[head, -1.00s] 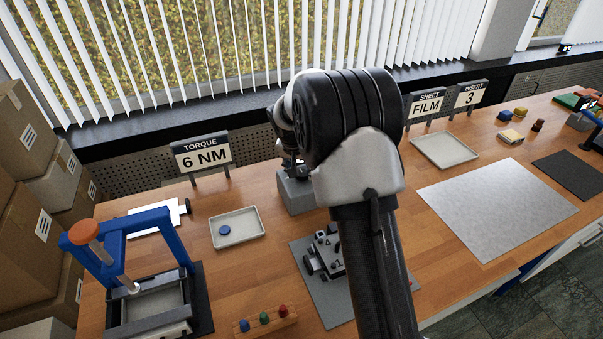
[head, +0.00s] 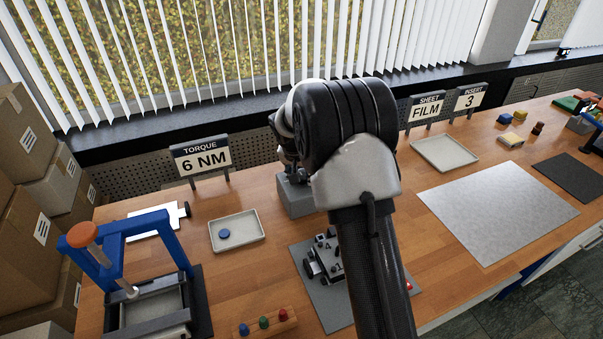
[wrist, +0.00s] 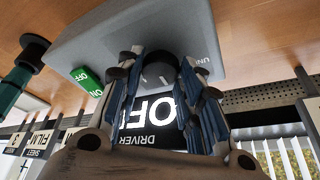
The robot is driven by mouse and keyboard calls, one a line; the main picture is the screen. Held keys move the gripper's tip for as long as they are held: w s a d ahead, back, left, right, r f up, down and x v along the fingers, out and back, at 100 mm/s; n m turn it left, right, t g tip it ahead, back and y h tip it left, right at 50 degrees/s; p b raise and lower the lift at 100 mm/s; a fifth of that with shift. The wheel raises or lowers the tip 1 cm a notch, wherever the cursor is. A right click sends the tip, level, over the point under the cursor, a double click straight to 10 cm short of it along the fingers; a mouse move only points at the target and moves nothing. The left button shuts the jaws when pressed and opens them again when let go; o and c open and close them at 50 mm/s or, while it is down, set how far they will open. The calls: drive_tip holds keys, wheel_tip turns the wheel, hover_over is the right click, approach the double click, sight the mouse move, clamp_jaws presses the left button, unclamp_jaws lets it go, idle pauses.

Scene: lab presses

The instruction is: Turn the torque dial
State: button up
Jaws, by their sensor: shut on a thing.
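The torque driver unit is a grey box (head: 297,196) at the back of the bench, partly behind my arm. In the wrist view its grey face (wrist: 225,35) carries a dark round dial (wrist: 157,72). A black display (wrist: 148,133) below it reads "DRIVER OFF", partly covered by my fingers. My gripper (wrist: 155,62) is shut on the dial, one finger on each side. The dial's marks and pointer are too hidden to read. A sign (head: 202,157) behind the unit reads "TORQUE 6 NM".
A green ON/OFF switch (wrist: 88,81) sits beside the dial. A tray (head: 257,232) with a blue disc stands left of the unit, and a blue-framed press (head: 171,235) further left. A green cylinder (wrist: 14,88) stands near the unit.

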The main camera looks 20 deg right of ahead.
drive_tip(key=shift+m+b, duration=0.3)
drive_tip(key=shift+b, duration=0.05)
drive_tip(key=m, duration=0.1)
drive_tip(key=m+g+b, duration=0.1)
drive_tip(key=shift+w+a+f+m+h+b, duration=0.1)
drive_tip(key=shift+w+m+h+b, duration=0.05)
drive_tip(key=shift+m+h+b, duration=0.2)
drive_tip(key=m+g+h, duration=0.1)
drive_tip(key=m, duration=0.2)
drive_tip(key=shift+w, duration=0.1)
drive_tip(key=shift+m+g+p, duration=0.4)
drive_tip(key=shift+m+p, duration=0.25)
drive_tip(key=shift+m, duration=0.5)
drive_tip(key=o, duration=0.8)
drive_tip(key=shift+c, duration=0.2)
drive_tip(key=shift+o, duration=0.2)
drive_tip(key=shift+r, duration=0.2)
